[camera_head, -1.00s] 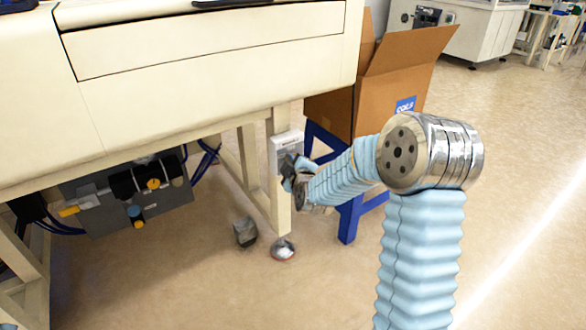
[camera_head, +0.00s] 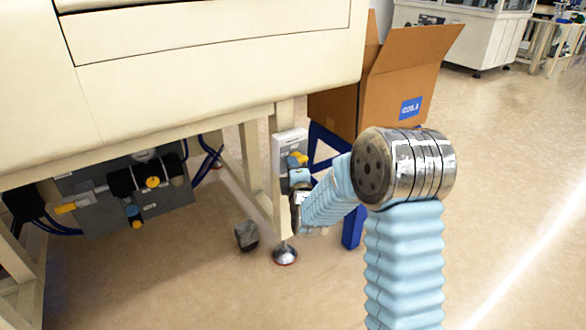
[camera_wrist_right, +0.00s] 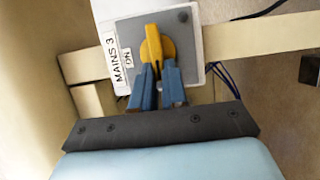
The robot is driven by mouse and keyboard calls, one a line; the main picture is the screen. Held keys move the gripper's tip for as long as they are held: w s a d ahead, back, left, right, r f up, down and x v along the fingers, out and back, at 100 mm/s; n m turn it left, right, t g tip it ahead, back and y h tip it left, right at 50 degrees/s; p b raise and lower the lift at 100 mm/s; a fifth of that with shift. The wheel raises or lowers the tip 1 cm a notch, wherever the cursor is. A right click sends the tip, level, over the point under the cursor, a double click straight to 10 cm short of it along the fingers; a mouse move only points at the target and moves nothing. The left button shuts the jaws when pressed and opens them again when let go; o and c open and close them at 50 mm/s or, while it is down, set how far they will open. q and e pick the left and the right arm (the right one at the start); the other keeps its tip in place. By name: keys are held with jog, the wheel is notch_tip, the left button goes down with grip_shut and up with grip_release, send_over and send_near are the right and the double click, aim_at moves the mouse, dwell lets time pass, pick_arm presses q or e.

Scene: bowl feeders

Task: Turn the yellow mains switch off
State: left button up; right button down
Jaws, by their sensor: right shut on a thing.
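In the head view the switch (camera_head: 298,158) shows on a pale box (camera_head: 289,142) on the table's leg. My right gripper (camera_wrist_right: 159,78) is shut on the handle; in the head view the gripper (camera_head: 299,172) reaches up to it from below. My left gripper is out of view.
The cream machine table (camera_head: 210,75) overhangs above left. A cardboard box (camera_head: 385,105) on a blue stand (camera_head: 352,228) is close behind my right arm. A grey panel (camera_head: 165,195) with other yellow and blue knobs hangs under the table. Open floor lies right.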

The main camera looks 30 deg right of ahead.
jog(key=shift+w+d+r, duration=0.1)
jog(key=shift+r, duration=0.05)
jog(key=c, duration=1.2)
grip_release()
jog(key=shift+o, duration=0.2)
jog(key=shift+f, duration=0.25)
